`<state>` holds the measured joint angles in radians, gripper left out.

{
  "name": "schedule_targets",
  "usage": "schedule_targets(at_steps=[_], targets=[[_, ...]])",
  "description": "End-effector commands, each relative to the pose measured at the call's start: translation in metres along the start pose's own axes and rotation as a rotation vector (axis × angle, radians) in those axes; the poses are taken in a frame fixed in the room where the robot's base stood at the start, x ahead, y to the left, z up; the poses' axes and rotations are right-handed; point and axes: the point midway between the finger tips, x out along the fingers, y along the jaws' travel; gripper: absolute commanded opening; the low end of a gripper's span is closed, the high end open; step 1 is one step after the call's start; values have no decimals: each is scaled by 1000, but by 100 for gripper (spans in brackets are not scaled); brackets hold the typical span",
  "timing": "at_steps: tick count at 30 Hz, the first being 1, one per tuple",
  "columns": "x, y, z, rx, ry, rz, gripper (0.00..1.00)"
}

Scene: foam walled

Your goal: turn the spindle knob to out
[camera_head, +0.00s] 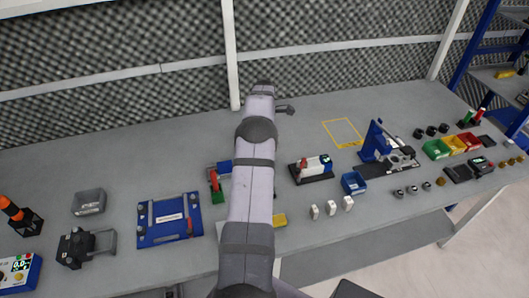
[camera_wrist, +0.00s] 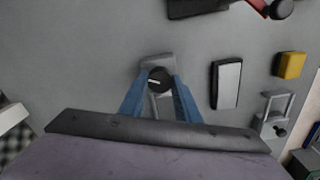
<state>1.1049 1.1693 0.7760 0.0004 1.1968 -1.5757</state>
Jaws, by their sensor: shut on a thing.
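The spindle knob (camera_wrist: 159,74) is a round black knob with a short white pointer line, in the middle of the wrist view. The line lies nearly level in that picture, on the knob's left half. The knob sits on a small grey mount (camera_wrist: 157,60). My gripper (camera_wrist: 160,83) has its two blue fingers on either side of the knob and is shut on it. No "out" mark is readable. In the head view my arm covers the middle of the bench, and I cannot make out the knob or fingertips there.
In the wrist view, a dark-framed pale block (camera_wrist: 228,84), a yellow block (camera_wrist: 291,65) and a grey latch-like fixture (camera_wrist: 273,116) stand right of the knob. In the head view, a blue fixture plate (camera_head: 169,220) lies left of my arm. Bare bench lies at the back left.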

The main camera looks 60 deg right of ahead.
Motion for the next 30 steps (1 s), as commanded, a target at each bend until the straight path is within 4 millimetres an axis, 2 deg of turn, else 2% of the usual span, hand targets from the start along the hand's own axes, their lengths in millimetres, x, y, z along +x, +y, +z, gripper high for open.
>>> schedule_targets(at_steps=[30], targets=[[-1, 0, 0, 964, 0, 3, 7]])
